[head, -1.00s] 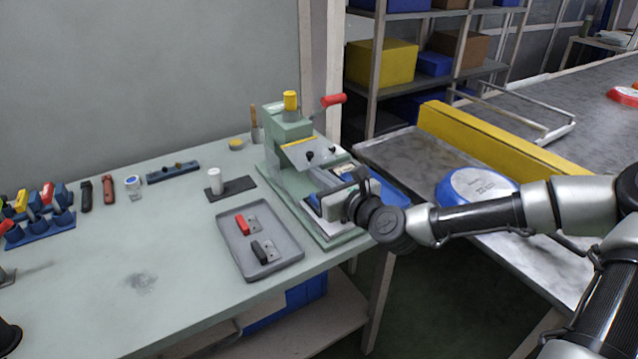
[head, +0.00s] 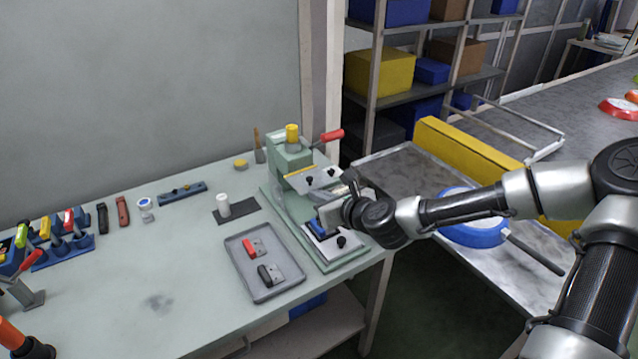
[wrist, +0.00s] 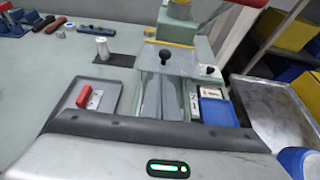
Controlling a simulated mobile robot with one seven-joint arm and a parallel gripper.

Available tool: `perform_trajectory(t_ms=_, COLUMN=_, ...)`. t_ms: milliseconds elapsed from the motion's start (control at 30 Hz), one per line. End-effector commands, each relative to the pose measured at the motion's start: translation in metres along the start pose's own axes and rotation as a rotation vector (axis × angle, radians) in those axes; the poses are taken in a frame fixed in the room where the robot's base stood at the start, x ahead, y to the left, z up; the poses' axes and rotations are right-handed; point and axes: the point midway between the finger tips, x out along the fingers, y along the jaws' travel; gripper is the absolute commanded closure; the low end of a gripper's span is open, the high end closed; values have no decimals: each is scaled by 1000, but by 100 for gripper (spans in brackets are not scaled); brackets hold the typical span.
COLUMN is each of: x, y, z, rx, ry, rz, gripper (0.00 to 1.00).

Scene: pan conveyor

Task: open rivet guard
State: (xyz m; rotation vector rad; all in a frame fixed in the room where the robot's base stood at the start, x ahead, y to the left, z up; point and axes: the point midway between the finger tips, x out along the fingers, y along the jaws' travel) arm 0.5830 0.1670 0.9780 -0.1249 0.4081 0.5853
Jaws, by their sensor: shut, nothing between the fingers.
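The rivet press (head: 291,160) is a green machine with a yellow cap and a red-handled lever (head: 331,136), standing at the bench's right end. Its guard (head: 300,184) is a pale sloping plate with a yellow strip along its upper edge, hanging in front of the press. It also shows in the wrist view (wrist: 186,62), with a small dark knob (wrist: 165,56) on it and another at its right (wrist: 210,69). My gripper (wrist: 163,82) is shut and empty, below and in front of the guard. I cannot tell whether its tips touch the guard.
A grey tray (head: 238,267) holds a red-handled and a black-handled part. A white cylinder (head: 223,205) stands on a dark plate behind it. Right of the bench lie a metal side table with a blue pan (head: 470,236) and a yellow rail (head: 470,150).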

Motion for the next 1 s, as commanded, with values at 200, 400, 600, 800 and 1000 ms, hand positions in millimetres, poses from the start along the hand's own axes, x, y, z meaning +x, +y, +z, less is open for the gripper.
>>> perform_trajectory(t_ms=200, x=-4, y=0, z=11, rx=-1, ry=65, rz=0, gripper=100)
perform_trajectory(t_ms=400, x=-3, y=0, z=7, rx=0, ry=75, rz=0, gripper=100)
perform_trajectory(t_ms=600, x=-4, y=0, z=8, rx=0, ry=74, rz=0, gripper=100)
perform_trajectory(t_ms=800, x=-6, y=0, z=12, rx=0, ry=73, rz=0, gripper=100)
perform_trajectory(t_ms=1000, x=-10, y=0, z=22, rx=0, ry=73, rz=0, gripper=100)
